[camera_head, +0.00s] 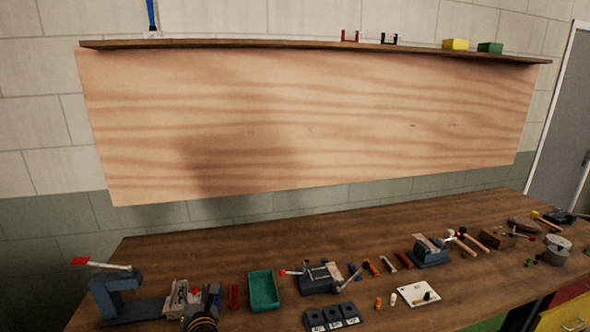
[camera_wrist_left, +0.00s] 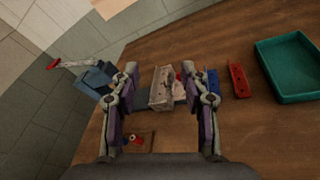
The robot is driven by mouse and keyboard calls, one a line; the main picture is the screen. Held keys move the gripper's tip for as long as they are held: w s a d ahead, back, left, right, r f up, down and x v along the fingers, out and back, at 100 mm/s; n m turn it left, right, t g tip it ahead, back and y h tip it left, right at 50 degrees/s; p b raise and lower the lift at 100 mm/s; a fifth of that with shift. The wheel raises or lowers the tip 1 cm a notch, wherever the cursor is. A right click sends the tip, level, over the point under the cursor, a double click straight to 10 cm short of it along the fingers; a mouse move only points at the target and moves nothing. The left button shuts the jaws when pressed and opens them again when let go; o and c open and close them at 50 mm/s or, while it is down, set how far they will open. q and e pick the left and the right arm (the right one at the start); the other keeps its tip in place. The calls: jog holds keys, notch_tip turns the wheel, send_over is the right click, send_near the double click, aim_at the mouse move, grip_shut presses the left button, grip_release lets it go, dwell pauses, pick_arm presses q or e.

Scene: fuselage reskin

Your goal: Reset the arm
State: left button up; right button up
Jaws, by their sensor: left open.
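My left gripper (camera_head: 203,300) shows at the bottom of the head view, at the front left of the workbench (camera_head: 420,225). In the left wrist view its two fingers (camera_wrist_left: 164,78) are spread apart with a gap between them. A worn grey metal block (camera_wrist_left: 162,88) shows in that gap, on the bench beyond; I cannot tell how far below the fingertips it lies. It also shows in the head view (camera_head: 176,297), beside my gripper. No object is held. My right gripper is in neither view.
A blue-grey press with a red-tipped lever (camera_head: 115,290) stands left of my gripper. A red strip (camera_head: 234,297), a green tray (camera_head: 264,290) and a vise (camera_head: 320,278) lie to the right. The back of the bench is clear below the wooden wall panel (camera_head: 300,120).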

pick_arm(q)
jog(key=s+d+r+m+t+h, duration=0.3)
jog(key=d+r+m+t+h, duration=0.5)
jog(key=m, duration=0.6)
jog(key=s+d+f+m+g+h, duration=0.7)
jog(key=s+d+m+g, duration=0.15)
jog(key=m, duration=0.85)
jog(key=s+a+f+m+g+y, duration=0.3)
jog(key=s+a+f+g+y, duration=0.25)
jog(key=s, duration=0.45)
jog(key=s+a+f+m+g+y, duration=0.3)
jog(key=s+a+f+g, duration=0.2)
jog(key=s+a+f, duration=0.3)
jog(key=s+a+f+g, duration=0.1)
jog(key=s+f, duration=0.1)
jog(key=f, duration=1.1)
jog(key=s+a+f, duration=0.2)
jog(key=f, duration=1.1)
jog(key=s+f+g+b, duration=0.1)
jog(key=s+f, duration=1.5)
jog(key=s, duration=0.2)
jog(key=shift+a+f+n, duration=0.25)
jog(key=shift+a+n, duration=0.15)
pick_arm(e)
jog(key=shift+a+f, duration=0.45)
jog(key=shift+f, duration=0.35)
